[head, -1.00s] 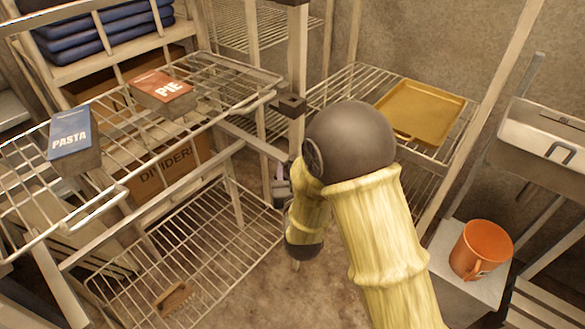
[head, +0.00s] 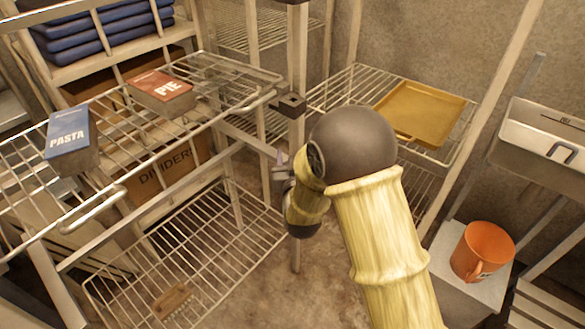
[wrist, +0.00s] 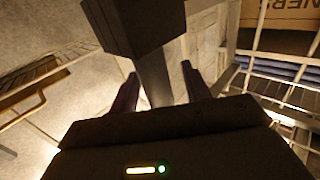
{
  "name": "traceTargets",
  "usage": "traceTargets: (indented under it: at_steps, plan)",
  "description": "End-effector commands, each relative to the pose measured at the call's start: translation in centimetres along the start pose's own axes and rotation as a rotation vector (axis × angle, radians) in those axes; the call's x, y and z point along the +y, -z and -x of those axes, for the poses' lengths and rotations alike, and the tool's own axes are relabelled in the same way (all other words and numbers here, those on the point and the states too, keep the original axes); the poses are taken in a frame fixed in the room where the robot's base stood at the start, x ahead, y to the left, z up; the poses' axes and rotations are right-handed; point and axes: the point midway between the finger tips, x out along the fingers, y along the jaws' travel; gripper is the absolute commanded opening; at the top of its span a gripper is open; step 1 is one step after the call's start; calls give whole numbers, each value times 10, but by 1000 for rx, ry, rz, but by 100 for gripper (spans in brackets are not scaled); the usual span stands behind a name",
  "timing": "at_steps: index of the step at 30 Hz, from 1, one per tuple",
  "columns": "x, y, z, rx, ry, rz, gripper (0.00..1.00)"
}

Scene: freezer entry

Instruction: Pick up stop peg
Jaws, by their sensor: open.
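My gripper (head: 281,164) is beside the upright post (head: 298,65), below a dark block (head: 290,103) fixed on that post. In the wrist view the two fingers of my gripper (wrist: 160,90) are apart. A grey bar (wrist: 154,82) shows between them, running down from the dark block (wrist: 135,25); I cannot tell whether the fingers touch it. I cannot make out the stop peg for certain; it may be part of this block or bar. My forearm hides part of the area to the right of the post.
A wire rack at left holds a blue PASTA box (head: 70,140) and a red PIE box (head: 160,91). A brown brush (head: 174,300) lies on the lower rack. A yellow tray (head: 420,113) sits on the back rack. An orange mug (head: 482,250) stands at right.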

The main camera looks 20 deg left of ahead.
Motion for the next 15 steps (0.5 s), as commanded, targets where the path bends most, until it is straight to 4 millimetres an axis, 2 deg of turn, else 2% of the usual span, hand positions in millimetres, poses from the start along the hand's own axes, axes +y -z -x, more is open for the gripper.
traceTargets:
  at_steps: [9, 15]
  plan:
    - [0, 0, 0, 1, 0, 0, 46]
    - [0, 0, 0, 1, 0, 0, 6]
